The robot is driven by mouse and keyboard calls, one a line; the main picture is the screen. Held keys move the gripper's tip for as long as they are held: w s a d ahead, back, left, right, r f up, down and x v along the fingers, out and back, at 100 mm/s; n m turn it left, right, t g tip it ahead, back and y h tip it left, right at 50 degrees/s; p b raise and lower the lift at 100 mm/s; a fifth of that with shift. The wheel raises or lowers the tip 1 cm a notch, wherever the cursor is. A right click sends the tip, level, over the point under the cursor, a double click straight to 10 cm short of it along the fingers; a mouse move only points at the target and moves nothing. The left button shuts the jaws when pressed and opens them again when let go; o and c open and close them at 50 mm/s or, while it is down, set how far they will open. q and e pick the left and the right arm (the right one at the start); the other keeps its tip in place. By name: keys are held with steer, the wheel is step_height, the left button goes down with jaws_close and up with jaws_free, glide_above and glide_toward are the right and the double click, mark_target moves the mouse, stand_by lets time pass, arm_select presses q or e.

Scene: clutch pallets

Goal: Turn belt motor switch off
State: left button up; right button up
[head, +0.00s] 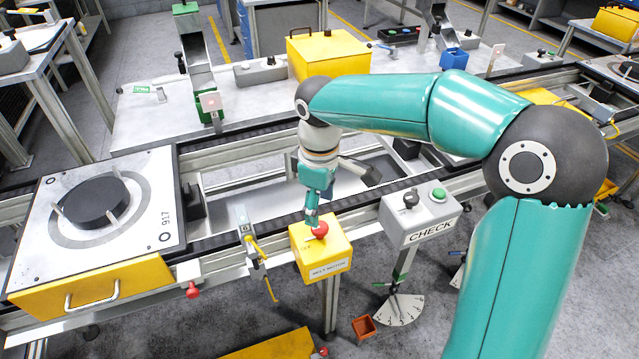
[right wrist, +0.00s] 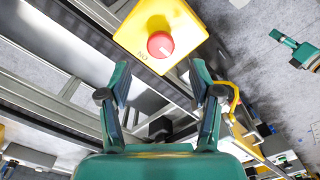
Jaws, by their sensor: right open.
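The belt motor switch is a red round knob (head: 319,231) on top of a yellow box (head: 323,255) with a white label that seems to read "BELT MOTOR". My right gripper (head: 312,212) points down close to the knob in the head view. In the right wrist view, its two teal fingers (right wrist: 160,78) are spread apart with nothing between them. The red knob (right wrist: 160,44) lies just beyond the fingertips there, on the yellow box (right wrist: 133,38). I cannot tell whether a finger touches it. My left gripper is not in view.
A grey CHECK box (head: 420,216) with a black knob and green button stands to the right. A pallet (head: 150,170) marked 917 carries a dark disc on the conveyor at left. A yellow-handled lever (head: 258,250) stands close left of the switch box.

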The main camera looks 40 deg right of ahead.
step_height(320, 180, up, 6)
steer(key=shift+f, duration=0.1)
stand_by(0.6)
